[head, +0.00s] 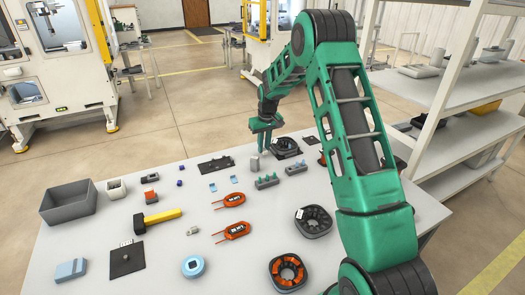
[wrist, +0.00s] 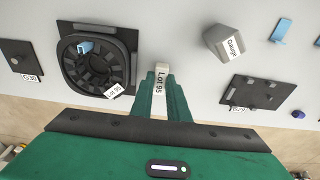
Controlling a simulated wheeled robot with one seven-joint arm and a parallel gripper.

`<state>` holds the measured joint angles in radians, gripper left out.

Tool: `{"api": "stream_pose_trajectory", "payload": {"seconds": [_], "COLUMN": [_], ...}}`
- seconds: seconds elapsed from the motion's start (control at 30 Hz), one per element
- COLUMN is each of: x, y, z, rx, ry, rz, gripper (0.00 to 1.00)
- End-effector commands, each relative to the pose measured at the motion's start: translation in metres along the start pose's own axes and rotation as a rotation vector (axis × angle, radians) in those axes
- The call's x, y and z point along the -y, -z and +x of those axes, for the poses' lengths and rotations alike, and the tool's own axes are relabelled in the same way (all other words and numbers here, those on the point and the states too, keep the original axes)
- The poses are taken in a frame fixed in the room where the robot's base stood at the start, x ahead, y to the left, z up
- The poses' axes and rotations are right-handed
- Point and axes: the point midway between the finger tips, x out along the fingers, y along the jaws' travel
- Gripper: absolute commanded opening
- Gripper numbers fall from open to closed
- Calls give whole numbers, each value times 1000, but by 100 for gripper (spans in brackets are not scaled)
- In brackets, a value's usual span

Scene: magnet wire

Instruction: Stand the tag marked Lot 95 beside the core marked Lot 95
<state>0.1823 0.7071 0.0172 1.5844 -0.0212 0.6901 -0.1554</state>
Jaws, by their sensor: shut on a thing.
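My gripper (wrist: 163,97) is shut on a small pale tag (wrist: 161,77) marked Lot 95, its label facing up in the wrist view. The core (wrist: 122,52), a black slotted ring with a white Lot 95 label, lies just left of the tag. A gap of table shows between them. A light blue piece lies at the core's opening. In the head view my gripper (head: 263,146) points down at the far side of the table, left of the black core (head: 287,153). The tag is not clear there, and I cannot tell whether it touches the table.
A grey block marked Gauge (wrist: 226,42) and a black plate (wrist: 262,93) stand right of my gripper in the wrist view. Another black plate (wrist: 20,62) lies beyond the core.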

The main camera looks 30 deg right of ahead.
Motion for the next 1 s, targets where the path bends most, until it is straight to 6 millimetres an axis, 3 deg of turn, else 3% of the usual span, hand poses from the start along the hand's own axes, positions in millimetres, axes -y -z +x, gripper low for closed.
{"api": "stream_pose_trajectory", "payload": {"seconds": [0.1, 0.43, 0.47, 0.53, 0.87, 1.0], "x": [0, 0, 0, 0, 0, 0], "y": [-3, -2, -2, -2, -2, -1], "z": [14, 16, 16, 16, 14, 2], "rx": [2, 0, 0, -1, -1, -3], "ry": [0, 0, 0, 0, 0, 0], "rz": [0, 0, 0, 0, 0, 0], "gripper": [0, 0, 17, 33, 33, 33]}}
